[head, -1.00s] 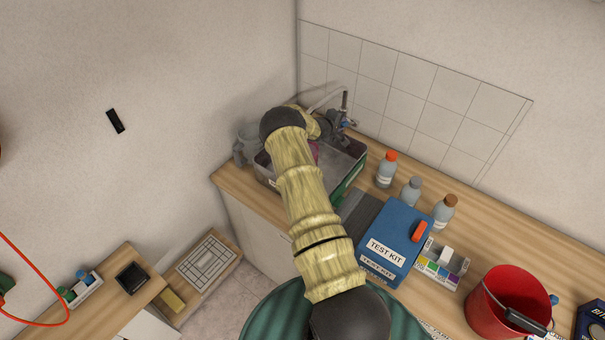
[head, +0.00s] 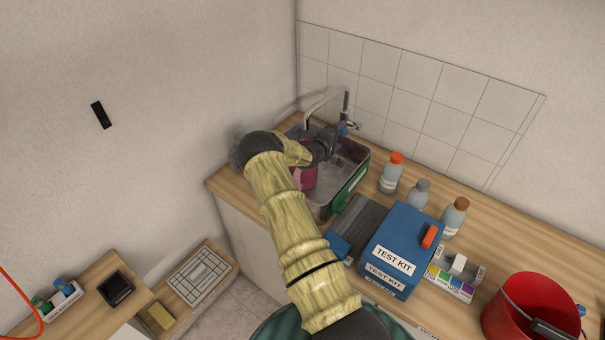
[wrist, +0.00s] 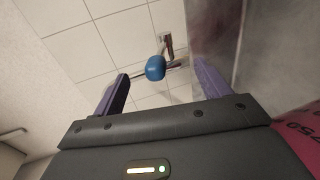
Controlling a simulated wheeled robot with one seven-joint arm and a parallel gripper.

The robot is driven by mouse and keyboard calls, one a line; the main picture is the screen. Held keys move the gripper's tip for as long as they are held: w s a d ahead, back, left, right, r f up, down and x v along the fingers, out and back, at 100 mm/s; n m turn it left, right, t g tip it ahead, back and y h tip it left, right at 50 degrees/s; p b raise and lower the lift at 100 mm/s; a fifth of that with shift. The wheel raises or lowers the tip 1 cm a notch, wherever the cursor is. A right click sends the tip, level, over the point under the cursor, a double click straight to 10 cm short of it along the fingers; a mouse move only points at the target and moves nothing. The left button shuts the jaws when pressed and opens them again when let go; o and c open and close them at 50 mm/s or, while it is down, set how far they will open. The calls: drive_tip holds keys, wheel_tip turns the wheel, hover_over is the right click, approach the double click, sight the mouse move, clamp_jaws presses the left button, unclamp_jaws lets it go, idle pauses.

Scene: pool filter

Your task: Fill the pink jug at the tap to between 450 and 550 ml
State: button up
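The pink jug (head: 309,178) stands in the grey sink basin (head: 352,178), partly hidden behind my arm in the head view. Its pink side with a printed "750" mark shows at the lower right of the wrist view (wrist: 301,138). The tap (head: 346,104) has a curved spout at the back of the basin. A blue knob (wrist: 155,68) at the tap lies ahead of my gripper (wrist: 161,72), between the purple fingers as seen from the wrist. My gripper is open, with a gap on both sides of the knob. The jug's water level is not visible.
The blue test kit (head: 402,245), several bottles (head: 391,175) and a red bucket (head: 530,308) stand on the worktop right of the basin. A tiled wall (head: 425,95) is close behind the tap. A low bench (head: 90,292) is at the lower left.

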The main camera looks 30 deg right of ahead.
drive_tip(key=shift+o, duration=0.2)
drive_tip(key=shift+r, duration=0.1)
drive_tip(key=shift+p+v, duration=0.55)
drive_tip(key=shift+v, duration=0.6)
drive_tip(key=p+v, duration=0.1)
drive_tip(key=v, duration=0.3)
drive_tip(key=shift+s+a+r, duration=0.1)
drive_tip(key=shift+s+a, duration=0.1)
drive_tip(key=shift+a, duration=0.1)
drive_tip(key=shift+a, duration=0.1)
drive_tip(key=b+v, duration=0.5)
drive_tip(key=v, duration=1.2)
